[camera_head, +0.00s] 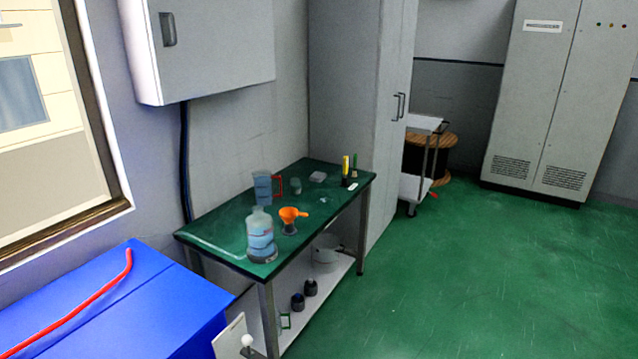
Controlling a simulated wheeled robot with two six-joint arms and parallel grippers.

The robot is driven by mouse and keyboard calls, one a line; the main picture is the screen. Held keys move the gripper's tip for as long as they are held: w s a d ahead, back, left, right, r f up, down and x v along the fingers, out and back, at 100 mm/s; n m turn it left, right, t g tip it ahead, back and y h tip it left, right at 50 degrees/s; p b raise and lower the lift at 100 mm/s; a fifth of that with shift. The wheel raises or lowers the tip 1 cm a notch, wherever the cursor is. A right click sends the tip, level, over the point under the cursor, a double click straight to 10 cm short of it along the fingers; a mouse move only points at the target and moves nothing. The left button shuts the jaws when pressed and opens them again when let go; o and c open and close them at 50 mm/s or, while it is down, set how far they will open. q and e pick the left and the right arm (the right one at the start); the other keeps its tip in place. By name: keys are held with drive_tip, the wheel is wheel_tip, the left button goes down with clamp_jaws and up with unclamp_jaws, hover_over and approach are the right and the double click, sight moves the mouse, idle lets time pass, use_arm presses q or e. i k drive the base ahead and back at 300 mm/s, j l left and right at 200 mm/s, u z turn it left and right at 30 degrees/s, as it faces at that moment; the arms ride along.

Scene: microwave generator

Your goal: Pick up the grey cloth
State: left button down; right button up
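A small, flat grey thing (317,176) lies near the back edge of the green-topped table (215,232). It looks like the grey cloth, but it is too small to be sure. A rounded grey-green item (296,187) stands to its left, and a cup with yellow and green tools (349,178) stands to its right. Neither of my grippers shows in the head view.
The table also bears a bottle of bluish liquid (260,238), a jug with a red handle (263,188) and an orange funnel (291,215). A blue box (150,310) with a red hose stands at the near left. Green floor (480,270) is clear to the right.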

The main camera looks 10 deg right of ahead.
sight(318, 177)
drive_tip(key=i+l+z, duration=0.35)
drive_tip(key=i, duration=0.15)
drive_tip(key=i+l+z, duration=0.15)
drive_tip(key=i+z, duration=0.15)
drive_tip(key=i, duration=0.2)
drive_tip(key=i+l+z, duration=0.15)
drive_tip(key=i, duration=0.65)
drive_tip(key=i+z, duration=0.15)
drive_tip(key=i, duration=0.7)
drive_tip(key=i+u, duration=0.4)
drive_tip(key=i+l+u, duration=0.15)
drive_tip(key=u, duration=0.25)
drive_tip(key=i+l+u, duration=0.25)
drive_tip(key=u, duration=0.15)
drive_tip(key=i+l+u, duration=0.2)
drive_tip(key=u, duration=0.2)
drive_tip(key=l, duration=0.1)
